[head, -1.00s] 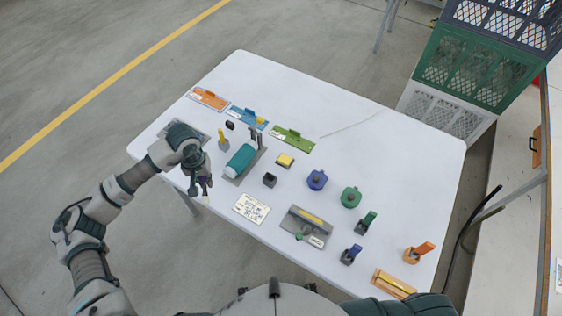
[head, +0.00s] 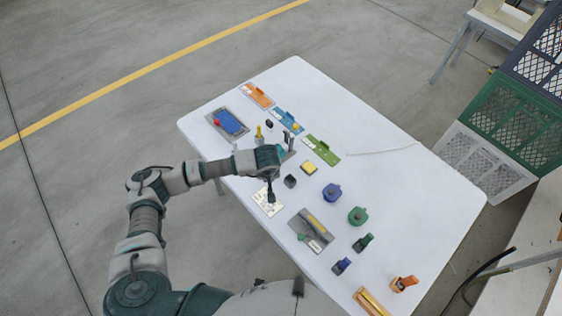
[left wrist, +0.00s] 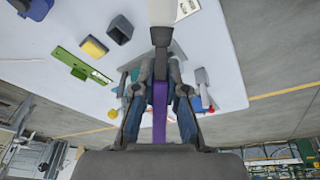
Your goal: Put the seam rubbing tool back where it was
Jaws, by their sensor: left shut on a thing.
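In the left wrist view, my left gripper (left wrist: 160,95) is shut on a purple tool (left wrist: 160,110), which I take to be the seam rubbing tool. The purple part lies between the two fingers; dark and white parts are in line beyond it, but I cannot tell whether they belong to it. In the head view the held tool is mostly hidden or too small to make out. My right gripper is not in view.
A grey tray (head: 243,133) with a blue and red item is at the table's left end. Orange (head: 256,95), blue (head: 288,121) and green (head: 323,150) plates line the far side. Blue (head: 332,192) and green (head: 357,215) rounded tools stand mid-table.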

